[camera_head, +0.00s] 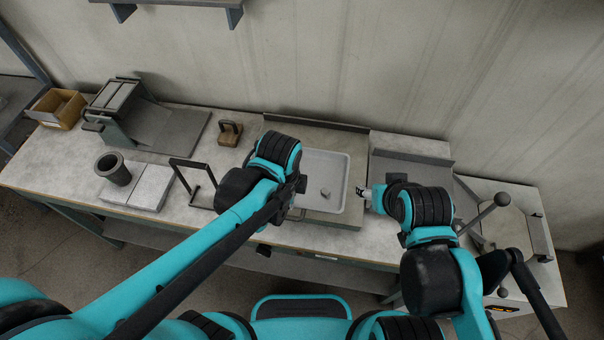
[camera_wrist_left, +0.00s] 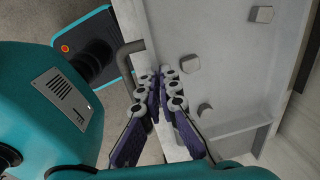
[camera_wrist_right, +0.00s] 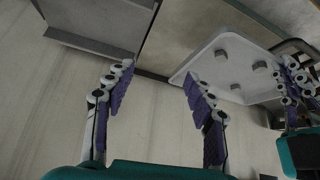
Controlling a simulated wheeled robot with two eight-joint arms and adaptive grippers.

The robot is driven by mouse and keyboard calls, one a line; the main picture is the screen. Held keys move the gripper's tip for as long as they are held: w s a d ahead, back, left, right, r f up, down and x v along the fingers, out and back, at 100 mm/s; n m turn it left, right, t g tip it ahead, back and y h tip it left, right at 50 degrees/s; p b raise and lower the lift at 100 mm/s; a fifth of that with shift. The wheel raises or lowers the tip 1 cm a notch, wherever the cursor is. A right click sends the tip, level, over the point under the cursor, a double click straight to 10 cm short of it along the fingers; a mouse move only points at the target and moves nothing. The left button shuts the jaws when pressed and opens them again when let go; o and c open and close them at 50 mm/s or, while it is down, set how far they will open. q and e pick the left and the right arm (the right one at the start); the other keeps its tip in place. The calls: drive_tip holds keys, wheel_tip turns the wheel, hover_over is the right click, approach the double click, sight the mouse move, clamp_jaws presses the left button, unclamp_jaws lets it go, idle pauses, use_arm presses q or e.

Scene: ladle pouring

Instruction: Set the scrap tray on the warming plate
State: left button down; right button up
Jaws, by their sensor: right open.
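The scrap tray (camera_head: 338,170), white and shallow, lies at the middle of the bench over a flat grey-brown panel (camera_head: 343,140). Several grey scraps sit in it in the right wrist view (camera_wrist_right: 222,56). My left gripper (camera_wrist_left: 165,82) is closed around the tray's rim (camera_wrist_left: 182,25), its fingertips close together. It also shows beside the tray in the right wrist view (camera_wrist_right: 297,85). My right gripper (camera_wrist_right: 157,78) is open and empty, just right of the tray in the head view (camera_head: 362,192). I cannot tell for certain which flat surface is the warming plate.
A grey plate with a raised back (camera_head: 408,165) is right of the tray, partly behind my right arm. To the left are a black frame handle (camera_head: 190,164), a dark cup (camera_head: 117,170) on a pale block, a press (camera_head: 120,105) and a cardboard box (camera_head: 58,108). A lever device (camera_head: 500,225) stands far right.

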use_arm(q)
drive_tip(key=w+d+f, duration=0.1)
drive_tip(key=w+f, duration=0.1)
drive_tip(key=w, duration=0.1)
drive_tip(key=w+d+f+b, duration=0.1)
drive_tip(key=w, duration=0.2)
drive_tip(key=w+d+f+b, duration=0.1)
drive_tip(key=w+f, duration=0.1)
drive_tip(key=shift+w+f, duration=0.35)
drive_tip(key=shift+w, duration=0.05)
wheel_tip(320, 180, down, 4)
drive_tip(key=shift+f+b, duration=0.1)
drive_tip(key=shift+b, duration=0.85)
drive_tip(key=c, duration=1.7)
unclamp_jaws()
